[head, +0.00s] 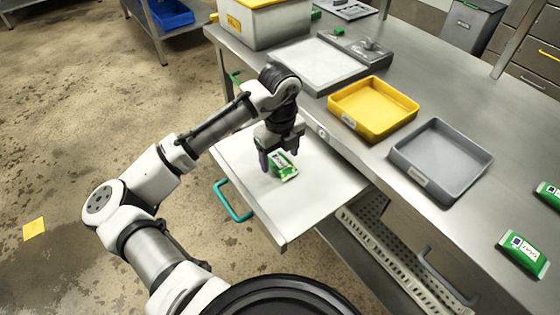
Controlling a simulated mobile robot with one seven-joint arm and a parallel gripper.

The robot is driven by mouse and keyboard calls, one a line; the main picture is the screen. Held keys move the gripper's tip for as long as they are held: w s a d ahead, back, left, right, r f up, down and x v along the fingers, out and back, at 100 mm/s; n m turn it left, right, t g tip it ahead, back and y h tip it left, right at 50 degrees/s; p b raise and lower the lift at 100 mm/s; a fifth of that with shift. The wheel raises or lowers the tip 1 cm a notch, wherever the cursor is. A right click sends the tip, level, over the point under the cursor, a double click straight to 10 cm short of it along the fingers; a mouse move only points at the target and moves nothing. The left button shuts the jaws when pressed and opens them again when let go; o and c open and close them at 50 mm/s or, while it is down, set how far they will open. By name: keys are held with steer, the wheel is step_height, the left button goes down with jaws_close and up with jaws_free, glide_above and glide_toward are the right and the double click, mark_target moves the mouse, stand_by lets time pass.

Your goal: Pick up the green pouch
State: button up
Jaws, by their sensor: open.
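A green pouch (284,170) with a white label lies on the pulled-out metal shelf (318,196) below the bench top. My gripper (279,162) points down directly over this pouch, with its fingers open at the pouch's upper end. Whether the fingers touch the pouch cannot be told, and part of the pouch is hidden behind them. Two more green pouches lie on the bench at the right, one near the front (523,254) and one at the picture's edge (550,194).
A yellow tray (372,128) and a grey tray (483,181) stand empty on the steel bench (402,222). A teal handle (232,203) sticks out from the shelf front. A scale-like plate (318,66) and a white box with a yellow lid (262,24) are farther back.

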steer(key=shift+f, duration=0.9)
steer(key=shift+c, duration=0.4)
steer(key=c, duration=1.1)
